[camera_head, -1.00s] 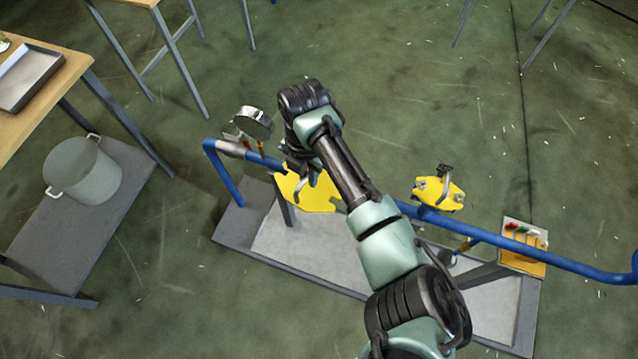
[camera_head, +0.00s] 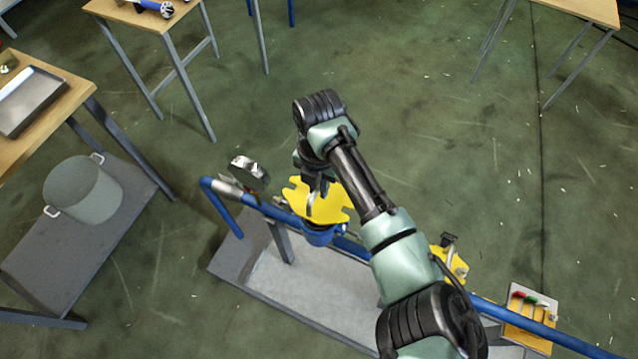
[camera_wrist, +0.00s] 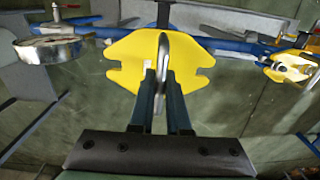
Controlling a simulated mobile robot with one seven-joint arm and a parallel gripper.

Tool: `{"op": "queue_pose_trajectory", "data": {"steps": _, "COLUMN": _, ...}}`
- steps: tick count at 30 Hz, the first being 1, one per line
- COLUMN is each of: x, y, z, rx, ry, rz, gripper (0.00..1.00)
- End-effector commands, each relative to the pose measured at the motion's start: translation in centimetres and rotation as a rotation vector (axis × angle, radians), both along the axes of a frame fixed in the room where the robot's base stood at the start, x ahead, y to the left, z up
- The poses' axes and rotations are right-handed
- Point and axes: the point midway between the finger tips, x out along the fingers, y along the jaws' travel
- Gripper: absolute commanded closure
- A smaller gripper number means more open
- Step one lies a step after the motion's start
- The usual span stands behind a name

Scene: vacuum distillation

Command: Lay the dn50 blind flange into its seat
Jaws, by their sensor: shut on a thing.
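The blind flange is a yellow plate with notched edges (camera_head: 330,207) and a grey upright handle. My gripper (camera_head: 322,180) is shut on that handle from above. In the wrist view the two dark fingers (camera_wrist: 164,78) pinch the grey handle, with the yellow plate (camera_wrist: 128,66) spreading to both sides. In the head view the plate appears roughly level above a blue pipe stub (camera_head: 318,237) on the blue pipe line, likely the seat. The plate hides the stub's top, so I cannot tell whether they touch.
A round silver gauge (camera_head: 248,172) stands left of the flange. A yellow clamped piece (camera_head: 454,264) sits farther right on the pipe, partly behind my arm. A yellow panel with coloured handles (camera_head: 530,318) is at the right.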

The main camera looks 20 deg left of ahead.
Motion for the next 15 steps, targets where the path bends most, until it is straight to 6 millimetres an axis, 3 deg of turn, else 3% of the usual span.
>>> {"op": "queue_pose_trajectory", "data": {"steps": 5, "x": 0.2, "y": 0.1, "z": 0.3, "rx": -0.004, "ry": -0.004, "rz": 0.000, "gripper": 1.00}}
{"op": "queue_pose_trajectory", "data": {"steps": 15, "x": 0.3, "y": 0.0, "z": -1.6, "rx": -0.006, "ry": -0.004, "rz": 0.000, "gripper": 1.00}}
